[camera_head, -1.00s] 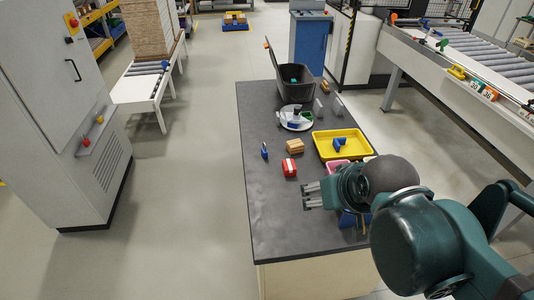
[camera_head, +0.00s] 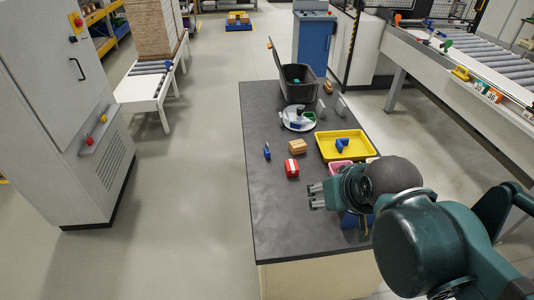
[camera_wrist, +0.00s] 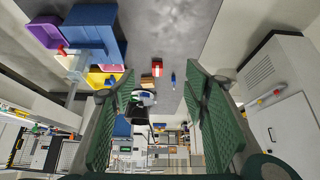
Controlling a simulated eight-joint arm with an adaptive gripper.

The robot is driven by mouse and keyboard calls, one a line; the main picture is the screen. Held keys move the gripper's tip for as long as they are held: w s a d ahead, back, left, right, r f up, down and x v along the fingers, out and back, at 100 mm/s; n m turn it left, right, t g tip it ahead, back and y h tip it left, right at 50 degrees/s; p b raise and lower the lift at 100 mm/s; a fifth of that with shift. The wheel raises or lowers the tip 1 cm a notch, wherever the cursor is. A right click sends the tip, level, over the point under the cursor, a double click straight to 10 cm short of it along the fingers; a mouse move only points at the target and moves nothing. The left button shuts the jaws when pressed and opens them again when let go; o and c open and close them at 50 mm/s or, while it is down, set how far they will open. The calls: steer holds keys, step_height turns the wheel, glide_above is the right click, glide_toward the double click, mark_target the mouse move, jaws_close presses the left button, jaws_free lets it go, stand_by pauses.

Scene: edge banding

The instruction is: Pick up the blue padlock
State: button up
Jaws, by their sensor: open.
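A small blue object that looks like the padlock (camera_head: 267,151) stands on the dark table, left of a wooden block. It also shows in the wrist view (camera_wrist: 173,79), small, between the fingers and right of the red block. It is too small to make out its shackle. My gripper (camera_head: 313,196) is over the table's right part, nearer the front than the padlock and well apart from it. In the wrist view my gripper (camera_wrist: 160,88) has its two green fingers spread wide, with nothing between them.
A red block (camera_head: 292,168) and a wooden block (camera_head: 298,147) stand near the padlock. A yellow tray (camera_head: 324,152) holds a blue item. A white plate with items (camera_head: 287,124) and a dark bin (camera_head: 299,91) stand farther back. The table's left front is clear.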

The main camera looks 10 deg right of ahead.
steer(key=shift+w, duration=0.1)
steer(key=w+a+r+n+g, duration=0.1)
steer(key=w+r+n, duration=0.15)
steer(key=w, duration=0.45)
steer(key=w+r+n+g, duration=0.1)
steer(key=w+r+n, duration=0.15)
steer(key=w, duration=0.45)
steer(key=n+g, duration=0.5)
steer(key=n, duration=1)
glide_above(267, 150)
step_height(267, 150, down, 27)
steer(key=shift+s+f, duration=0.1)
steer(key=shift+f, duration=0.1)
steer(key=shift+w+f, duration=0.25)
steer(key=shift+f, duration=0.25)
